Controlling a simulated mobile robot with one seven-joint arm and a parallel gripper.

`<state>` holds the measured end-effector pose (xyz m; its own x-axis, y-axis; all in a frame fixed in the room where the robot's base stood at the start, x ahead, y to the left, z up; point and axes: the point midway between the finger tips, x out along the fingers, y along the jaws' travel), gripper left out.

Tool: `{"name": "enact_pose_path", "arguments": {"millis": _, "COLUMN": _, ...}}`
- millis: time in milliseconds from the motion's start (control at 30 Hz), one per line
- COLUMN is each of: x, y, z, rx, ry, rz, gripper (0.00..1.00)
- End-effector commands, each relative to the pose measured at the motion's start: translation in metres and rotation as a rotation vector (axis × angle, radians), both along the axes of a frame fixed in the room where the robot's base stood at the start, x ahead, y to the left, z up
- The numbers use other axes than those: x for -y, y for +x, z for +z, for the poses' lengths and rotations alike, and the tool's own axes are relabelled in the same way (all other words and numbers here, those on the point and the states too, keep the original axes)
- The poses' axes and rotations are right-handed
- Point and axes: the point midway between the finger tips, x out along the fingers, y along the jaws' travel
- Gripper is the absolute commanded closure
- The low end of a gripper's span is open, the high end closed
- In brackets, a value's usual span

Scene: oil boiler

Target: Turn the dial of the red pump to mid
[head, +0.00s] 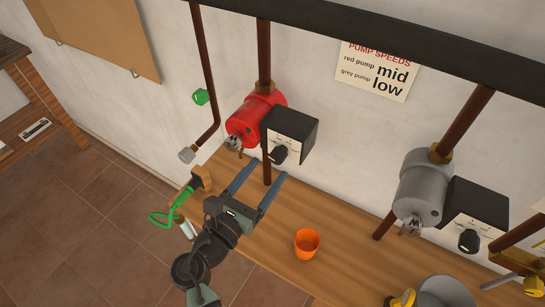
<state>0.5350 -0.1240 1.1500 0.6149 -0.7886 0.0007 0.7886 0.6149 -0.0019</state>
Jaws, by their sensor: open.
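The red pump (248,118) is mounted on a brown vertical pipe near the wall, left of centre. A black box with a pale front face (290,138) is attached at its right. A black dial (278,155) sits on the lower part of that face; its exact setting is too small to read. My gripper (263,171) is open, with its two blue-grey fingers pointing up toward the dial from below. The fingertips appear close to the dial, but I cannot tell whether they touch it. Nothing shows between the fingers except the brown pipe behind.
A sign (379,72) reads red pump mid, grey pump low. The grey pump (422,188) with its own black dial box (475,214) is at right. An orange cup (307,243) stands on the wooden surface (265,262).

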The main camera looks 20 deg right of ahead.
Motion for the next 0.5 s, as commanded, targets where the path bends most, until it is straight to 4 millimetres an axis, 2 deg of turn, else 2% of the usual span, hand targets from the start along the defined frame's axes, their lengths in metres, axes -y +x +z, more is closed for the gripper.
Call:
{"name": "enact_pose_path", "arguments": {"millis": 33, "x": 0.008, "y": 0.005, "z": 0.002, "rx": -0.001, "ry": -0.001, "rz": -0.004, "gripper": 0.29}}
{"name": "enact_pose_path", "arguments": {"millis": 200, "x": 0.023, "y": 0.018, "z": 0.001, "rx": 0.001, "ry": 0.001, "rz": -0.002, "gripper": 0.29}}
{"name": "enact_pose_path", "arguments": {"millis": 500, "x": 0.029, "y": 0.022, "z": 0.000, "rx": 0.000, "ry": 0.001, "rz": 0.001, "gripper": 0.29}}
